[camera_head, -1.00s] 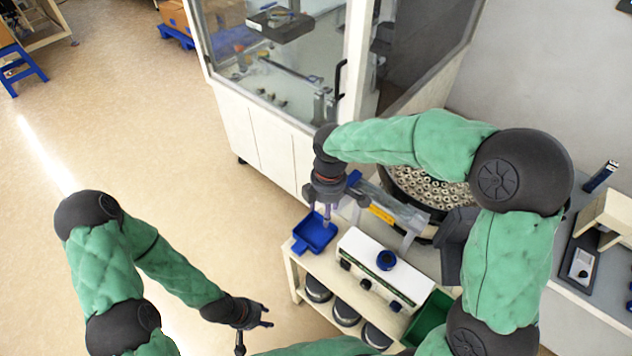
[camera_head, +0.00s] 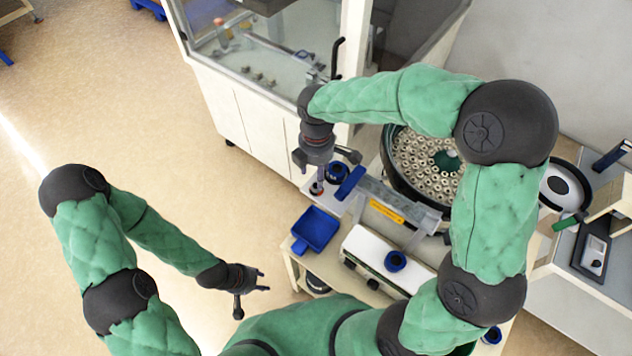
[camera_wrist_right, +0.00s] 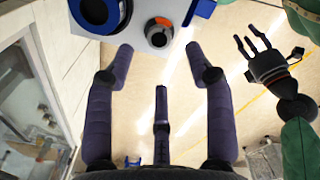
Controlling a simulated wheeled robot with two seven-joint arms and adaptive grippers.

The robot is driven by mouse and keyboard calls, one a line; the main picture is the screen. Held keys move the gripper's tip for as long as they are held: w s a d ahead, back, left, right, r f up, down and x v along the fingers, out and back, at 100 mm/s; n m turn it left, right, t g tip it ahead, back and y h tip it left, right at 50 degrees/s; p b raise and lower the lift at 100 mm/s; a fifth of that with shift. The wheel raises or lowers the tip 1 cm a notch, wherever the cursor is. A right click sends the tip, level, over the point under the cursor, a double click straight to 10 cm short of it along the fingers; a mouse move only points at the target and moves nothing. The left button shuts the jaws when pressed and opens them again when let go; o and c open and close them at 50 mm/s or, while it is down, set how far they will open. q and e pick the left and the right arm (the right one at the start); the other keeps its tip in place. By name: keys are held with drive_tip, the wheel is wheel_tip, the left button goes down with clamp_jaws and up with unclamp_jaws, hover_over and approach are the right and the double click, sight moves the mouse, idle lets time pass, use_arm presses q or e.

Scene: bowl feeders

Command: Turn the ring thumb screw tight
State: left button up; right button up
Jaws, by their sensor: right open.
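My right gripper (camera_wrist_right: 160,62) is open and empty, its fingers spread toward a small pale plate (camera_wrist_right: 143,47). On that plate are an orange-and-black round knob (camera_wrist_right: 158,31) and a dark blue ring-shaped part (camera_wrist_right: 100,12), cut by the picture's top edge. The knob lies just beyond the fingertips, apart from them. I cannot tell which is the ring thumb screw. In the head view the right gripper (camera_head: 318,172) is over the plate, partly hiding the knob; the blue round part (camera_head: 337,172) shows beside it. My left gripper (camera_head: 243,280) is open and empty, away from the plate.
A blue tray (camera_head: 315,230) stands below the plate in the head view. A bowl feeder (camera_head: 425,170) with many small parts and its track (camera_head: 390,203) lie to the right. A white box (camera_head: 370,258) with a blue knob stands nearby. A glazed cabinet (camera_head: 240,110) is behind.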

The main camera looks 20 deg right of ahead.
wheel_tip(320, 180, down, 6)
drive_tip(key=shift+f+b, duration=0.1)
drive_tip(key=shift+b, duration=0.7)
clamp_jaws()
